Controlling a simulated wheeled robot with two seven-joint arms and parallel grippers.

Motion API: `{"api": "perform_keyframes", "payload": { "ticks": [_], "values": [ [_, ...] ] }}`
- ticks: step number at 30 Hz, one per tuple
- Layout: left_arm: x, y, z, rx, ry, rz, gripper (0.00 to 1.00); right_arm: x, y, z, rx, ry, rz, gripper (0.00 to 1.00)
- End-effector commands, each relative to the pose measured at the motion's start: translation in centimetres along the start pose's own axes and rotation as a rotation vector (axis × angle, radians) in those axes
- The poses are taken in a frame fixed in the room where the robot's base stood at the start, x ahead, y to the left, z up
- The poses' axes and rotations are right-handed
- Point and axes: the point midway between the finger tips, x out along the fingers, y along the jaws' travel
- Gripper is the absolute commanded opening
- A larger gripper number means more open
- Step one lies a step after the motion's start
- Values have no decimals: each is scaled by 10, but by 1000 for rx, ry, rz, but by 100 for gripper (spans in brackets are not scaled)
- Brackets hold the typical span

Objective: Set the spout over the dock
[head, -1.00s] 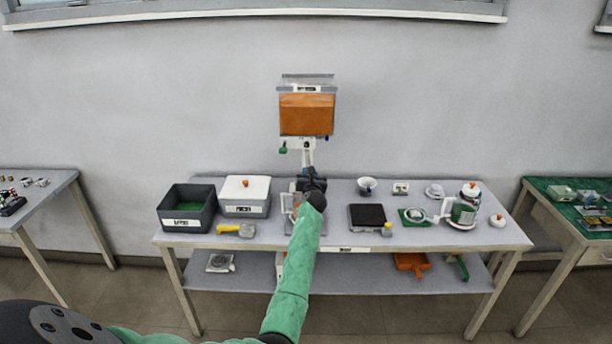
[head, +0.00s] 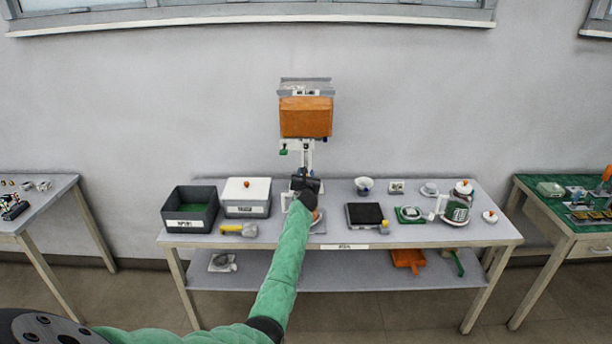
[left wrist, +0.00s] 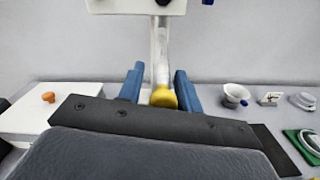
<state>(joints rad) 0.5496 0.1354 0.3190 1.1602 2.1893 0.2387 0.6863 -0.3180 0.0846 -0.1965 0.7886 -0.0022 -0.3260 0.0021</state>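The pump's orange canister (head: 305,117) sits on a white stand at the back middle of the table. Its spout, a white tube with a yellow tip (left wrist: 163,98), hangs down in the left wrist view. My left gripper (left wrist: 158,90) has its two blue fingers apart, one on each side of the spout's lower end. Gaps show between tube and fingers, so it does not look clamped. In the head view my left gripper (head: 305,182) is in front of the stand and hides the spout's end. I cannot tell which thing is the dock. My right gripper is not in view.
Left on the table (head: 345,246) are a dark bin (head: 178,222), a white lidded box (head: 247,208) and a yellow-handled tool (head: 240,230). To the right are a black plate (head: 366,215), a white funnel cup (head: 363,184), a green pad (head: 410,214) and a glass jug (head: 456,208).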

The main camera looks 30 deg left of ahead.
Motion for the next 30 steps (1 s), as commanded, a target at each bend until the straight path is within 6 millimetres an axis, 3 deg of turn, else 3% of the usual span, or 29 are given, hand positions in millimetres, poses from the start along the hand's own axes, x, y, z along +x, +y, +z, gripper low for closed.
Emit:
{"api": "perform_keyframes", "payload": {
  "ticks": [14, 30],
  "values": [
    [-6, 0, -1, 2, 0, 0, 45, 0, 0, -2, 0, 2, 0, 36],
    [-70, 1, -2, 1, 0, 1, 45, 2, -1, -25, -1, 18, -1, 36]
  ]
}}
